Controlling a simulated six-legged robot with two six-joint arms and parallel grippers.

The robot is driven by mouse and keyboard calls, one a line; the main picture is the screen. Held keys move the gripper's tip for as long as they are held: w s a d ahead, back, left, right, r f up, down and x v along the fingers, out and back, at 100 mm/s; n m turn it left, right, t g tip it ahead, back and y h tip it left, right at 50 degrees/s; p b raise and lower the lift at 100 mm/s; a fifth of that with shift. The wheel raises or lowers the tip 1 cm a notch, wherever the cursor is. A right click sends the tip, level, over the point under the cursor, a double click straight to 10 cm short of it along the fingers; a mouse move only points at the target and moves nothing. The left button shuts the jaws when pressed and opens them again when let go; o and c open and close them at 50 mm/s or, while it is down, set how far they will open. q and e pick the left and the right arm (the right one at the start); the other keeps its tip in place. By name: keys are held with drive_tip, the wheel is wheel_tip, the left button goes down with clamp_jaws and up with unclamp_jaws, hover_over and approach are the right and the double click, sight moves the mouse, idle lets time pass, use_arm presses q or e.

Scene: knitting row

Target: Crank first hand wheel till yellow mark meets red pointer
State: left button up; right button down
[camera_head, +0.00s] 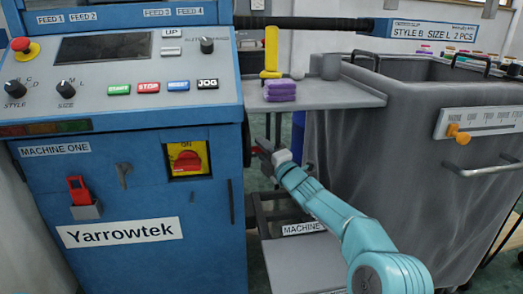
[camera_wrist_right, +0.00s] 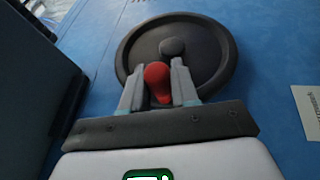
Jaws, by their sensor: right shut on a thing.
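The black hand wheel (camera_wrist_right: 200,38) is on the blue side of the machine in the right wrist view. Its red crank knob (camera_wrist_right: 157,80) sits between the two fingers of my right gripper (camera_wrist_right: 158,88), which is shut on it. In the head view my right gripper (camera_head: 268,152) reaches to the right side of machine one (camera_head: 110,190), where the wheel is mostly hidden from this side. I cannot make out a yellow mark or a red pointer on the wheel in either view. My left gripper is not in view.
A large grey bin (camera_head: 340,165) stands to the right. A dark panel (camera_wrist_right: 40,75) is close on the left in the wrist view.

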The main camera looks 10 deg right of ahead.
drive_tip(key=shift+f, duration=0.15)
drive_tip(key=c, duration=0.9)
unclamp_jaws()
drive_tip(key=shift+c, duration=0.2)
drive_tip(key=shift+s+d+f, duration=0.1)
drive_tip(key=shift+s+d, duration=0.2)
drive_tip(key=shift+s, duration=0.2)
drive_tip(key=p+v, duration=0.1)
drive_tip(key=v, duration=1.4)
drive_tip(key=shift+s+r, duration=0.1)
drive_tip(key=shift+r, duration=0.15)
